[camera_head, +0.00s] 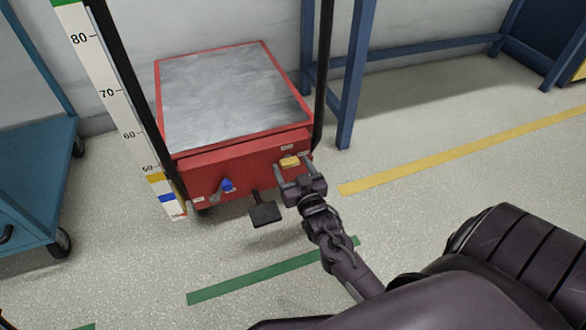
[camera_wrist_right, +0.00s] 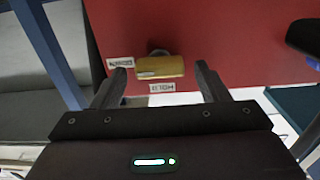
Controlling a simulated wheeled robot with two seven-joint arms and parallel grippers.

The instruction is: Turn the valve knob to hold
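The yellow valve knob (camera_head: 290,161) is a short bar on the right part of the red cart's front face (camera_head: 240,158). In the right wrist view the knob (camera_wrist_right: 160,67) lies nearly sideways on its grey stem. A HOLD label (camera_wrist_right: 161,88), upside down, is just below it there, and a second label (camera_wrist_right: 120,62) I cannot read is at its left. My right gripper (camera_head: 294,167) is open in front of the knob. In the wrist view its fingers (camera_wrist_right: 164,82) stand apart on either side of the knob, with no contact visible. My left gripper is not in view.
A blue knob (camera_head: 227,185) sits on the cart's front left, and a black pedal (camera_head: 265,213) sticks out below. Dark uprights and a height scale (camera_head: 108,93) flank the cart. A blue trolley (camera_head: 38,165) stands left, a blue frame (camera_head: 352,80) behind right. Floor at right is clear.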

